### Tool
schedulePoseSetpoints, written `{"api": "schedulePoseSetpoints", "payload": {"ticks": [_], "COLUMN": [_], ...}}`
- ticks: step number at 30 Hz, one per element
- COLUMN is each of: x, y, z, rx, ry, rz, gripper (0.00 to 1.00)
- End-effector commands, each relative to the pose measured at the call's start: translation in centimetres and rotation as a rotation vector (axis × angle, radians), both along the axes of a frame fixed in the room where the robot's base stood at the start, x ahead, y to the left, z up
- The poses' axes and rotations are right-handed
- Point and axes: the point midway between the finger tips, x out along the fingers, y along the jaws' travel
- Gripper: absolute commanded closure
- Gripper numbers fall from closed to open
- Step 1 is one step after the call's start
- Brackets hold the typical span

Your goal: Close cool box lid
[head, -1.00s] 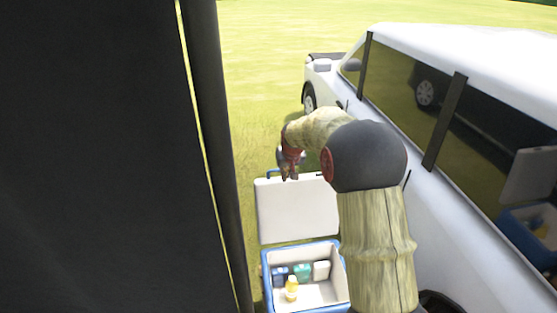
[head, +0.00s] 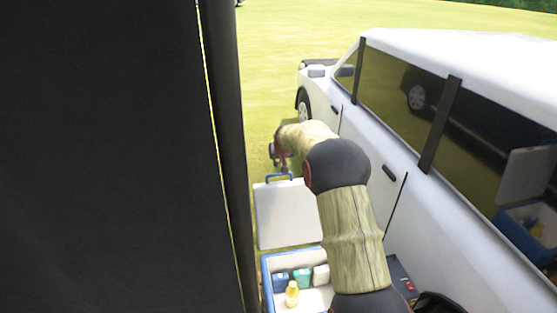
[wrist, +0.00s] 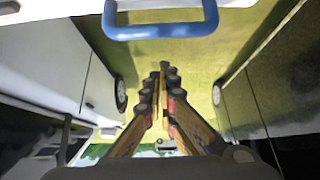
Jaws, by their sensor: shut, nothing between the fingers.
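The cool box (head: 267,292) is blue with a white inside and stands open on the grass. Its white lid (head: 287,215) is raised upright at the far side, with a blue handle (head: 279,177) on its top edge. My gripper (head: 281,163) is just beyond and above the lid's top edge, near the handle. In the wrist view, my gripper (wrist: 166,88) has its fingers together with nothing between them. The blue handle (wrist: 160,32) crosses the top of that view, apart from the fingers. My arm hides the box's right part.
A white vehicle (head: 400,160) stands close on the right. A dark panel (head: 100,150) with a dark post (head: 228,150) fills the left. Several items, including a yellow bottle (head: 292,294), are inside the box. Open grass lies beyond.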

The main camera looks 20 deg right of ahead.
Motion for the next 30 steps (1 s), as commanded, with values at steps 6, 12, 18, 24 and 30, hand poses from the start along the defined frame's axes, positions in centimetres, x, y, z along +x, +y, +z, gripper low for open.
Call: {"api": "schedulePoseSetpoints", "payload": {"ticks": [6, 12, 18, 24, 30], "x": [-1.4, -3.0, -3.6, -3.6, -3.6], "y": [0.3, 0.6, 0.7, 0.7, 0.8], "z": [-0.4, -0.5, -0.5, -0.5, -0.5], "rx": [0.0, 0.0, 0.0, 0.0, -0.001], "ry": [0.0, 0.001, 0.0, 0.0, -0.007], "rz": [0.0, 0.0, 0.0, 0.0, 0.0], "gripper": [1.0, 1.0, 1.0, 1.0, 1.0]}}
